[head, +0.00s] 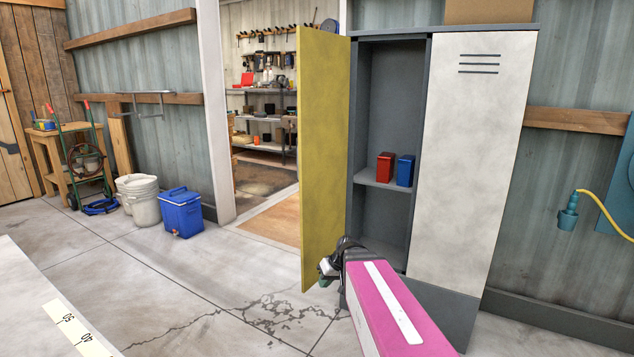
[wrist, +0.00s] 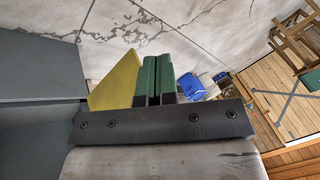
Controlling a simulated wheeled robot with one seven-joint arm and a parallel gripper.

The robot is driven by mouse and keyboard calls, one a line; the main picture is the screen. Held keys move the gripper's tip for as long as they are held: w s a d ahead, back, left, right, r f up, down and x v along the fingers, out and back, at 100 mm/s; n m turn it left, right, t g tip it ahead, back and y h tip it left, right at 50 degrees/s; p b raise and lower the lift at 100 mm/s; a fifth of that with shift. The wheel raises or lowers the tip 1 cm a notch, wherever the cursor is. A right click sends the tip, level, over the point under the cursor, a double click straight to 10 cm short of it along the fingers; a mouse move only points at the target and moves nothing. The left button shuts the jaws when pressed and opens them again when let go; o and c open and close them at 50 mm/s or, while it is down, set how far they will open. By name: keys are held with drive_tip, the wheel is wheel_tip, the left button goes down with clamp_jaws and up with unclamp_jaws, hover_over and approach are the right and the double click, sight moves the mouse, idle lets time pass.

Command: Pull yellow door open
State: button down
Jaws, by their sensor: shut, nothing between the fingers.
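The yellow door (head: 322,150) is the left door of a grey locker (head: 455,310). It stands swung wide open, out from the locker front, and the left compartment is exposed. My gripper (head: 325,274) is low, in front of the door's lower part in the head view. Its dark green fingers (wrist: 155,72) are shut together with nothing between them. A part of the yellow door (wrist: 115,78) shows just left of the fingers in the wrist view. I cannot tell whether they touch it. No handle on the yellow door is visible.
A red box (head: 385,167) and a blue box (head: 405,170) stand on the locker's shelf. The white right door (head: 470,150) is closed. A blue cooler (head: 181,213) and a white bucket (head: 140,200) stand by the left wall. The floor left of the yellow door is clear.

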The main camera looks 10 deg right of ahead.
drive_tip(key=w+d+r+n+t+y, duration=0.2)
drive_tip(key=w+r+y, duration=0.1)
drive_tip(key=w+r, duration=0.35)
drive_tip(key=n+t+y, duration=0.4)
drive_tip(key=t+y, duration=0.1)
drive_tip(key=t, duration=0.3)
approach(312, 179)
drive_tip(key=x, duration=0.7)
drive_tip(key=shift+w, duration=0.1)
drive_tip(key=shift+w+a, duration=0.1)
drive_tip(key=shift+a, duration=0.1)
